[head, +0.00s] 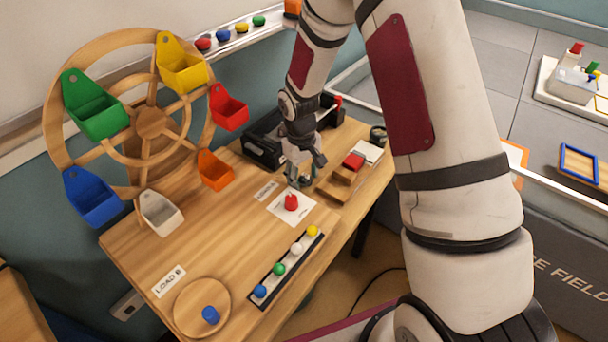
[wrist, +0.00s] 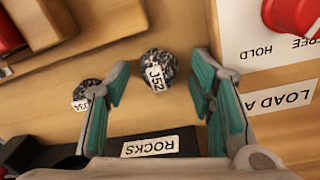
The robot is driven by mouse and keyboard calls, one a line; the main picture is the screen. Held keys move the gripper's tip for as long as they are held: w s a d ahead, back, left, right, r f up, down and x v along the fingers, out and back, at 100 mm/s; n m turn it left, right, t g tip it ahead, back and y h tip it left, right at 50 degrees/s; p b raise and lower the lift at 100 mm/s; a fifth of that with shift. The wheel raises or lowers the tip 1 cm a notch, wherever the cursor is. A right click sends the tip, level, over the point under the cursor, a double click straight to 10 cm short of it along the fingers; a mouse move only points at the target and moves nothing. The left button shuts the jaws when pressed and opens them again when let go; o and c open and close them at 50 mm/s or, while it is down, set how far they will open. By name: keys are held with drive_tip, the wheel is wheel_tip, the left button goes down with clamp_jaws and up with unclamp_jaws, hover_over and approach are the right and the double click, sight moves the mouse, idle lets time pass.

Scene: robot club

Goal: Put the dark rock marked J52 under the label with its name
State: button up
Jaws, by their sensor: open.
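The dark speckled rock marked J52 (wrist: 158,70) lies on the wooden table in the wrist view, its white tag facing up. My gripper (wrist: 160,82) is open and empty, and the rock shows between and just past its fingertips. I cannot tell whether they touch it. A white ROCKS label (wrist: 150,146) sits on a black surface at the bottom of the wrist view. A LOAD A label (wrist: 290,98) is at the right. In the head view my gripper (head: 300,178) is low over the table, and the J52 rock cannot be made out.
A second speckled rock (wrist: 86,95) with a partly legible tag lies left of my fingers. A toy wheel (head: 150,130) is at left.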

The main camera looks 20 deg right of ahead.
wheel_tip(320, 180, up, 13)
drive_tip(key=s+r+m+t, duration=0.2)
drive_tip(key=s+r, duration=1.6)
drive_tip(key=s, duration=0.2)
drive_tip(key=shift+s+d+m, duration=0.3)
drive_tip(key=shift+d, duration=0.15)
drive_tip(key=shift+o, duration=0.5)
drive_tip(key=s+m+t, duration=0.1)
drive_tip(key=s, duration=0.9)
drive_tip(key=shift+a+y, duration=0.3)
drive_tip(key=m+g+p, duration=0.3)
drive_tip(key=m, duration=1.5)
hover_over(302, 177)
drive_tip(key=d, duration=0.2)
wheel_tip(302, 177, down, 18)
wheel_tip(302, 177, down, 7)
drive_tip(key=shift+w+a+r+b, duration=0.1)
drive_tip(key=shift+b, duration=0.65)
drive_tip(key=shift+a+f+b, duration=0.15)
drive_tip(key=shift+f+b, duration=0.15)
drive_tip(key=shift+f, duration=2.7)
